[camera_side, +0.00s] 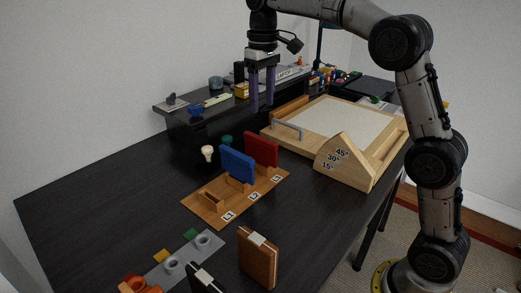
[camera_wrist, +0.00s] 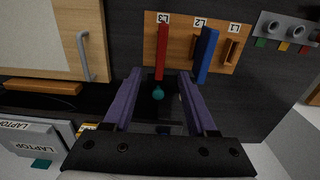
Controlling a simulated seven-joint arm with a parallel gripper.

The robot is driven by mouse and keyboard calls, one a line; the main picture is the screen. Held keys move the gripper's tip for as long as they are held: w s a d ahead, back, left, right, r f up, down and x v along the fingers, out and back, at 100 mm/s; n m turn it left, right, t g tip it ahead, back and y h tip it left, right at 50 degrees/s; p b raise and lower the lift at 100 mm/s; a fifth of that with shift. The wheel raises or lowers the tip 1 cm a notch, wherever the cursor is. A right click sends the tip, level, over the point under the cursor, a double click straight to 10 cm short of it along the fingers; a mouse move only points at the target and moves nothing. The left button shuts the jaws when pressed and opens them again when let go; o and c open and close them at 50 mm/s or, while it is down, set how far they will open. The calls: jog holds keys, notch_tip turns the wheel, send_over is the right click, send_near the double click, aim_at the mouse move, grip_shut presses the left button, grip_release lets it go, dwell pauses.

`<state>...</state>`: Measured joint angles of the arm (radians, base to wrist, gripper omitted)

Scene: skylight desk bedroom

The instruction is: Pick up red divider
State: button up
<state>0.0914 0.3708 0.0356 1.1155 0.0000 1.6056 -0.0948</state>
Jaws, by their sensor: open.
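The red divider (camera_side: 261,149) stands upright in the L3 place of a wooden base (camera_side: 204,211). It also shows in the wrist view (camera_wrist: 161,52), edge-on, at the top centre. A blue divider (camera_side: 237,164) stands upright in the L2 place, and it shows in the wrist view (camera_wrist: 207,55) to the right of the red one. The L1 slot (camera_wrist: 230,50) is empty. My gripper (camera_side: 262,108) is open and empty, pointing down, above and behind the dividers. In the wrist view my gripper (camera_wrist: 157,75) has its two purple fingers spread, with the red divider between and beyond the tips.
A wooden drafting board (camera_side: 325,125) with a grey handle (camera_side: 287,129) and an angle wedge (camera_side: 346,162) stands to the right. A raised black shelf (camera_side: 185,122) with small items is behind. Brown book (camera_side: 258,262) and grey strip (camera_side: 180,262) are in front.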

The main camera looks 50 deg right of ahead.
aim_at(260, 143)
notch_tip(260, 143, down, 9)
jog(key=shift+w+f, duration=0.1)
jog(key=shift+w+a+f, duration=0.1)
jog(key=shift+f, duration=2.55)
jog(key=shift+f, duration=0.2)
grip_shut()
